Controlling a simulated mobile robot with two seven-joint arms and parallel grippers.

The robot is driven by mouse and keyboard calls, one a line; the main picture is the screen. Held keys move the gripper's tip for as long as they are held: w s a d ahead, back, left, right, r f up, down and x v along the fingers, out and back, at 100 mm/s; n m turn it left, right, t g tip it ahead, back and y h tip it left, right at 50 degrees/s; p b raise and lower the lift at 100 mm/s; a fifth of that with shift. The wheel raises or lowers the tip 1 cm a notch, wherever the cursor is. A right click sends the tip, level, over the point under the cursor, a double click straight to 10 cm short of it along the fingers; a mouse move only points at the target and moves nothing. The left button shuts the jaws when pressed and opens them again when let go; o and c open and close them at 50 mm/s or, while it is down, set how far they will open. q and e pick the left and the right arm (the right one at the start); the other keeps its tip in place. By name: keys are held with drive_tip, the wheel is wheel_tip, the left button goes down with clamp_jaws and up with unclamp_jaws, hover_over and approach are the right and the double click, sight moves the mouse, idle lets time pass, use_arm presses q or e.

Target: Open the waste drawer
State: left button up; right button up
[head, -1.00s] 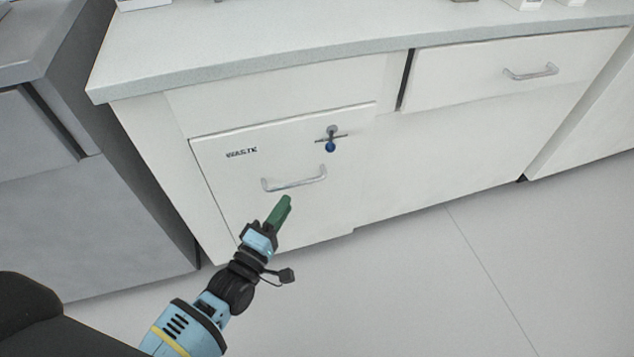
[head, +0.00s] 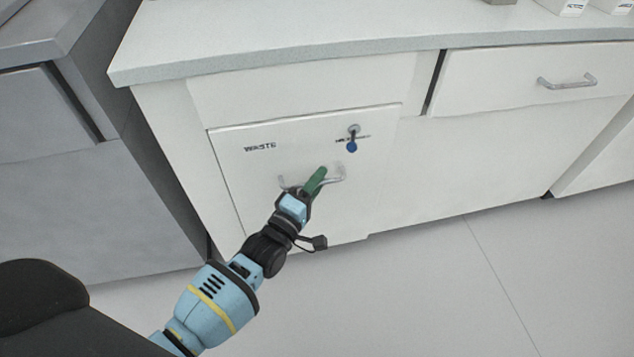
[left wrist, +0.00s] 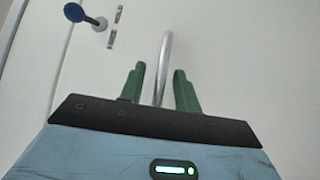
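The waste drawer (head: 245,180) is a white front with the word WASTE at its upper left, and it looks closed. Its silver bar handle (head: 338,176) runs across the front, its middle hidden behind my left gripper. My left gripper (head: 316,180) has green fingers and is at the handle. In the left wrist view the gripper (left wrist: 159,88) is open, and the handle bar (left wrist: 162,68) runs between its two fingers with gaps beside it. My right gripper is not in view.
A grey countertop (head: 300,50) overhangs the drawer. Another drawer with a silver handle (head: 567,85) is at the upper right. A grey cabinet (head: 80,195) stands to the left. The floor (head: 430,290) in front is clear.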

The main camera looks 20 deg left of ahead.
use_arm(q)
drive_tip(key=shift+c, duration=0.6)
clamp_jaws()
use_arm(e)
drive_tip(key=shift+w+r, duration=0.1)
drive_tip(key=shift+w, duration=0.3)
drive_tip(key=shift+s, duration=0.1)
